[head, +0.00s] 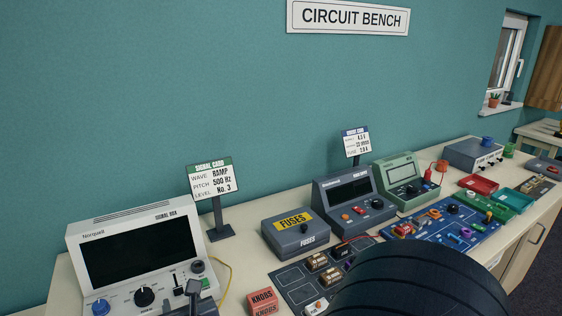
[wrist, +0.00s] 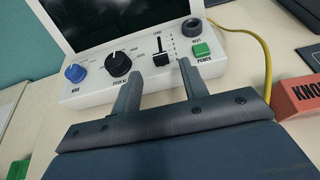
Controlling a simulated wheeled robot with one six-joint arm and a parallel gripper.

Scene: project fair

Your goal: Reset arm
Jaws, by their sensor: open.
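My gripper (wrist: 158,72) is open and empty in the wrist view. Its two fingers point at the front panel of the white signal box (wrist: 92,92), near the slider (wrist: 160,58). The black pitch knob (wrist: 119,63), blue wave knob (wrist: 75,73) and green power button (wrist: 201,50) show around the fingers. I cannot tell whether a fingertip touches the panel. In the head view the signal box (head: 75,240) stands at the left with a dark screen, and part of my gripper (head: 193,288) shows at its lower right.
An orange knobs box (head: 262,302) and a yellow cable (wrist: 267,60) lie right of the signal box. A signal card stand (head: 220,232), fuses box (head: 296,236) and grey meter (head: 345,205) stand behind. My dark arm hides the bench front.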

